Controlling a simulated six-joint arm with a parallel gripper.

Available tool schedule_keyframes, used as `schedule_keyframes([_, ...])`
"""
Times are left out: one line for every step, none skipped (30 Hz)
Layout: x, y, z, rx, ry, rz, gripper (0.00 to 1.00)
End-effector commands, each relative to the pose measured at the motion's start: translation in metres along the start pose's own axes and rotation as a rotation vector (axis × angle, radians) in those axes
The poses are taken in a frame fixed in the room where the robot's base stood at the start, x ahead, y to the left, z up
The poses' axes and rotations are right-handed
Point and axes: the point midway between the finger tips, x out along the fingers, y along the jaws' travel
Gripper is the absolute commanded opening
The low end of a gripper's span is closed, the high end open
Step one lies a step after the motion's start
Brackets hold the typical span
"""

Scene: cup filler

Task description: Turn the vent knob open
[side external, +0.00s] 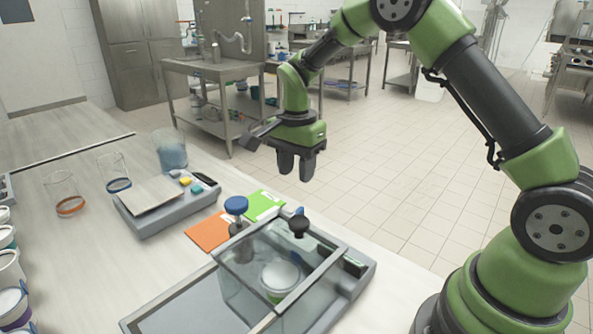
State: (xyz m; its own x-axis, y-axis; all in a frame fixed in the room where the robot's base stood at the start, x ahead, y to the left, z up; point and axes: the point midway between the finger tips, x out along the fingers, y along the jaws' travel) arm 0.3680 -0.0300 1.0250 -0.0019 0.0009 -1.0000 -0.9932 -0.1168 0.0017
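A clear box-like chamber (240,277) with a light frame stands on a grey base at the front of the table. A black knob (299,223) sits on its top, toward the back right. A blue round knob or cap (236,205) on a metallic stem stands at the chamber's back left corner. I cannot tell which of the two is the vent knob, nor its turn position. My gripper (298,178) hangs above and behind the chamber, fingers pointing down, with a narrow gap between them. It is empty and apart from both knobs.
A white-lidded cup (280,277) is inside the chamber. Orange (209,231) and green (263,204) cards lie behind it. A grey scale (170,220), a beaker (171,152) and ringed glasses (63,195) stand to the left. Several cups line the left edge.

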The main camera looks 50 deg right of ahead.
Motion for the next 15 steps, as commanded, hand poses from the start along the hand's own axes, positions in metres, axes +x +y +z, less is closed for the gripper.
schedule_keyframes([0.0002,0.0000,0.0000,-0.001,0.000,0.000,0.47])
schedule_keyframes([0.0002,0.0000,0.0000,-0.006,0.000,0.000,0.54])
schedule_keyframes([0.0002,0.0000,0.0000,-0.022,0.000,0.000,0.64])
schedule_keyframes([0.0003,0.0000,0.0000,-0.046,0.000,0.000,0.70])
schedule_keyframes([0.0003,0.0000,0.0000,-0.078,0.000,0.000,0.74])
schedule_keyframes([0.0003,0.0000,-0.0001,-0.138,0.000,0.000,0.74])
schedule_keyframes([0.0003,0.0000,-0.0001,-0.196,0.000,0.000,0.74])
schedule_keyframes([0.0003,0.0000,-0.0001,-0.263,0.000,0.000,0.74])
schedule_keyframes([0.0003,0.0000,-0.0002,-0.366,0.000,0.000,0.74])
schedule_keyframes([0.0003,0.0000,-0.0002,-0.452,0.000,0.000,0.74])
schedule_keyframes([0.0003,-0.0001,-0.0003,-0.540,0.000,0.000,0.74])
schedule_keyframes([0.0003,-0.0001,-0.0003,-0.662,0.001,-0.001,0.74])
schedule_keyframes([0.0003,0.0000,-0.0004,-0.753,0.001,-0.001,0.74])
schedule_keyframes([0.0003,-0.0001,-0.0004,-0.842,0.001,-0.001,0.74])
schedule_keyframes([0.0003,-0.0001,-0.0005,-0.958,0.001,-0.001,0.74])
